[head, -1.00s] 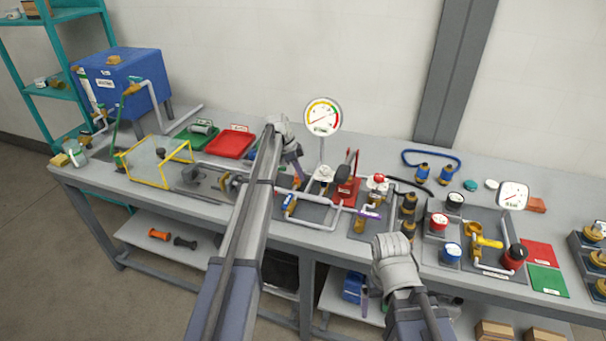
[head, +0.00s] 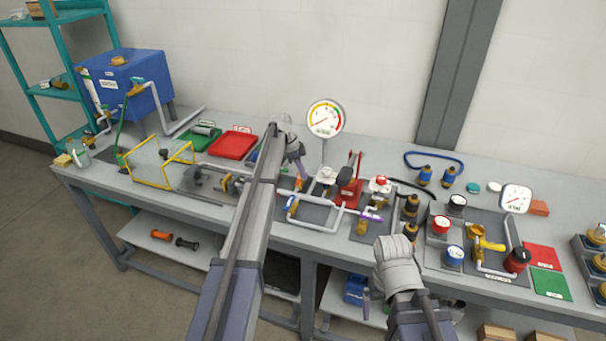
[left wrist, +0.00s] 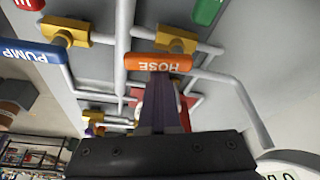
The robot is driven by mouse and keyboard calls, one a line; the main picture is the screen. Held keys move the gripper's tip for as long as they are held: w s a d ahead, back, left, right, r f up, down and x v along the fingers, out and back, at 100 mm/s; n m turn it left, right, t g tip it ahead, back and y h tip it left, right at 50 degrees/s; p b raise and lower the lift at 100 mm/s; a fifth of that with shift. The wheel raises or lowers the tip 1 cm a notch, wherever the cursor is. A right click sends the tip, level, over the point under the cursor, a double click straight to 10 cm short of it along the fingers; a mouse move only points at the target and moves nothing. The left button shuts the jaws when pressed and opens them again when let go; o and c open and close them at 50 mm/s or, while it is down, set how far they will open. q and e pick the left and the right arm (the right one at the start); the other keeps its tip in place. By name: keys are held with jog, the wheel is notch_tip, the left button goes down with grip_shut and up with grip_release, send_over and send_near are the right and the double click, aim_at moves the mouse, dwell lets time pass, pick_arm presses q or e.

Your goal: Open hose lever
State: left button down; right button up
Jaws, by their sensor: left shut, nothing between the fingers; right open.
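The orange hose lever (left wrist: 160,63), marked HOSE, lies crosswise on its brass valve (left wrist: 176,40) in the left wrist view. In the head view it is a small orange patch (head: 299,184). My left gripper (head: 301,177) is shut and empty. Its purple fingers (left wrist: 160,95) reach up to the lever's near edge in the left wrist view. They look very close to it, but I cannot tell whether they touch. My right gripper (head: 366,303) is mostly hidden behind its own wrist, low before the bench; only a thin purple finger seems to show.
A blue lever marked PUMP (left wrist: 30,50) sits beside the hose lever. White pipes, a round gauge (head: 325,118) and a red block (head: 348,194) crowd the skid. A red tray (head: 232,145) stands further left. Free bench is scarce around the fingers.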

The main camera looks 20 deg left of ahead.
pick_arm(q)
jog(key=shift+d, duration=0.1)
jog(key=d, duration=0.3)
jog(key=shift+w+d, duration=0.3)
jog(key=shift+d, duration=0.1)
jog(key=w+p+v, duration=0.1)
jog(key=p+v, duration=0.8)
jog(key=v, duration=0.1)
jog(key=shift+s, duration=0.25)
pick_arm(e)
notch_tip(320, 180, up, 10)
jog(key=shift+a+f, duration=0.25)
jog(key=shift+a, duration=0.1)
pick_arm(q)
jog(key=shift+a+f, duration=0.1)
jog(key=shift+a, duration=0.05)
